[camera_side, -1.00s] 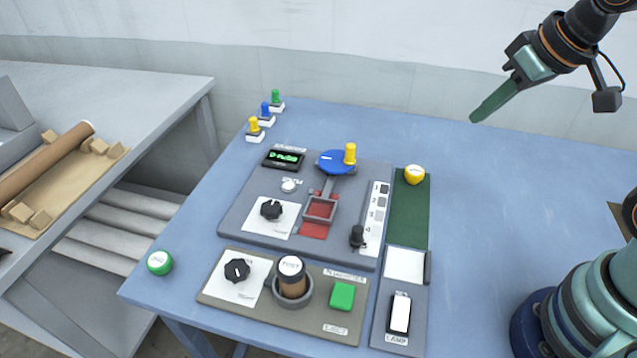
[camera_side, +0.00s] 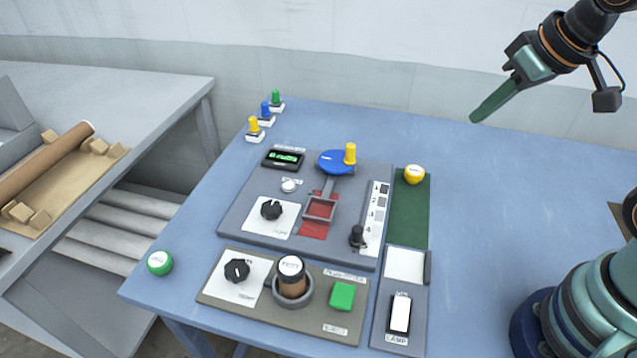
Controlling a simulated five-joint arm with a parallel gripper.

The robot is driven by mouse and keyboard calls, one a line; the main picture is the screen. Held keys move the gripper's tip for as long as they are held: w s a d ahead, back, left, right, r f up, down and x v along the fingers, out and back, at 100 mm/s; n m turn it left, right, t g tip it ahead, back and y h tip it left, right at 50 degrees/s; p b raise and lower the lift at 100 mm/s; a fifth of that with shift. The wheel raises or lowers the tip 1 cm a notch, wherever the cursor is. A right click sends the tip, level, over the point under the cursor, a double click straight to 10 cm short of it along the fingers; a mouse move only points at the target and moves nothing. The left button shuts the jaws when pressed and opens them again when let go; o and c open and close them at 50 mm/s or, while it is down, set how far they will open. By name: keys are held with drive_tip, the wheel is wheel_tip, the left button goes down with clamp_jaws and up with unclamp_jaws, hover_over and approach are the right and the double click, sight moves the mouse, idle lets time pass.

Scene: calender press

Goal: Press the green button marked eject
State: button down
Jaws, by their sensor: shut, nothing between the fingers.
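The green square button (camera_side: 342,296) sits at the right of the lower grey-brown panel (camera_side: 262,315), with a small label below it that probably reads eject. My gripper (camera_side: 474,118) is shut and empty. It is raised at the upper right, well behind and to the right of the button, apart from everything. Nothing hides the button.
Beside the button stand a brown capped jar (camera_side: 291,278) in a ring and a black knob (camera_side: 237,271). A white lamp switch (camera_side: 400,314) is to its right. Behind are a black lever (camera_side: 357,236) and a blue disc (camera_side: 336,162) with a yellow peg.

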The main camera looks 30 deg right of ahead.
drive_tip(key=n+g+h, duration=0.5)
drive_tip(key=n+g, duration=0.6)
drive_tip(key=n, duration=0.9)
hover_over(338, 295)
wheel_tip(338, 295, down, 11)
drive_tip(key=shift+r, duration=0.15)
drive_tip(key=shift+s, duration=0.1)
drive_tip(key=shift+f, duration=4.4)
drive_tip(key=shift+f, duration=0.15)
drive_tip(key=shift+f, duration=0.3)
